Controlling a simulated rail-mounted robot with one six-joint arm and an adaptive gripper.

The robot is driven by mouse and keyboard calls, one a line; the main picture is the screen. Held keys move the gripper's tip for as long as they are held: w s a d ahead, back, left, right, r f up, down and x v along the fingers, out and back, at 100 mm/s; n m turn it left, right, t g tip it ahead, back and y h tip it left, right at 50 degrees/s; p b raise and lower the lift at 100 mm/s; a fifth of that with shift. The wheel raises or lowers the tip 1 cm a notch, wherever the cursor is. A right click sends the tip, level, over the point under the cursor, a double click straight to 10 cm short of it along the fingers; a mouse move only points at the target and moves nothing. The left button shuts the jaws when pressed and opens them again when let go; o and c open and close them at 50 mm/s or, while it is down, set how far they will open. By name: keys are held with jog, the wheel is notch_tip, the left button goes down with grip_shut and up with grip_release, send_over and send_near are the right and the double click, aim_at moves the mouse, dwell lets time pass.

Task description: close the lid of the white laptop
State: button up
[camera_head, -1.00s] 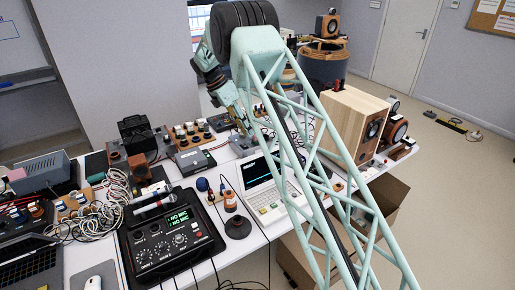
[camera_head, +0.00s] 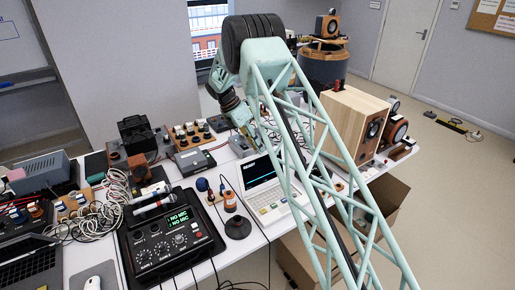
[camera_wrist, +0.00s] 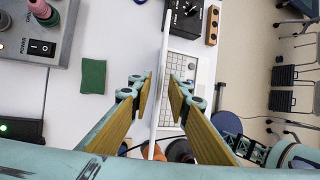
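The white laptop (camera_head: 270,204) stands open on the table in the head view, its dark screen (camera_head: 258,172) raised and the arm's truss covering its right part. In the wrist view its lid (camera_wrist: 161,75) shows edge-on as a thin white strip, with the keyboard (camera_wrist: 178,80) to its right. My gripper (camera_wrist: 162,88) is open, with one finger on each side of the lid edge. Gaps show between the fingers and the lid, so it looks untouched. In the head view the fingertips are hard to make out behind the truss and laptop.
In the wrist view, a grey power unit (camera_wrist: 70,22), a green cloth (camera_wrist: 92,76) and a black knobbed box (camera_wrist: 186,22) lie around the lid.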

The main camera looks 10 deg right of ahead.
jog(key=shift+c, duration=0.7)
grip_shut()
